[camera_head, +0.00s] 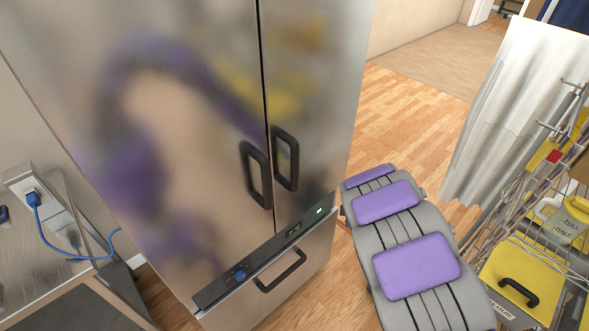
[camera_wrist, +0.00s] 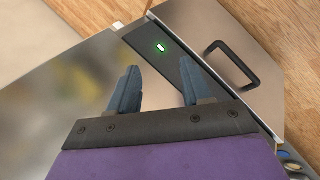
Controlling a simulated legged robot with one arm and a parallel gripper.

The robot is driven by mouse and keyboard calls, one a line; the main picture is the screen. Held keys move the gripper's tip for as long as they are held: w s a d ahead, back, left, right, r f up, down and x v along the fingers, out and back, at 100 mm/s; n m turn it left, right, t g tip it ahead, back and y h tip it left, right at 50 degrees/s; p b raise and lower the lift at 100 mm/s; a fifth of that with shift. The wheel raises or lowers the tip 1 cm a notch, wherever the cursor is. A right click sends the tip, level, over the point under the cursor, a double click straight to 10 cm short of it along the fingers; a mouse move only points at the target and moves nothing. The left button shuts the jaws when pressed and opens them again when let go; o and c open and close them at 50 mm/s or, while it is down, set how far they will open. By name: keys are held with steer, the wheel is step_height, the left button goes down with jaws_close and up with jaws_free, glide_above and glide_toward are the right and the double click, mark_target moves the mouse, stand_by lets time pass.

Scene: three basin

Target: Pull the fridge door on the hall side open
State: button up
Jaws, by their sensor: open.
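The tall steel fridge has two doors, both closed with a dark seam between them in the head view. The right door (camera_head: 320,70) is on the side towards the open hall floor. Its black upright handle (camera_head: 294,158) is beside the seam, next to the left door's handle (camera_head: 247,176). My gripper (camera_wrist: 160,70) is open and empty in the wrist view, its two blue-grey fingers apart in front of a steel surface. The upright door handles do not show in the wrist view. My gripper does not show in the head view.
Below the doors are a dark control strip (camera_head: 240,271) with a green light and a drawer with a black handle (camera_head: 281,272). A metal counter (camera_head: 70,245) with a blue cable stands left. A wire rack (camera_head: 530,240) with yellow bins stands right.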

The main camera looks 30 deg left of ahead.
steer(key=s+a+r+m+g+y, duration=0.1)
steer(key=s+r+m+g+y, duration=0.15)
steer(key=s+r+y, duration=0.35)
steer(key=m+y+b, duration=0.2)
steer(key=m+y, duration=0.2)
steer(key=y, duration=0.5)
glide_toward(295, 168)
steer(key=shift+g, duration=0.35)
steer(key=w+a+b, duration=0.1)
steer(key=a, duration=0.2)
steer(key=w+a, duration=0.1)
steer(key=a, duration=0.3)
steer(key=w+a+f+b, duration=0.1)
steer(key=a, duration=0.2)
steer(key=shift+a+b, duration=0.3)
steer(key=shift+b, duration=0.05)
steer(key=shift+c, duration=0.2)
jaws_close()
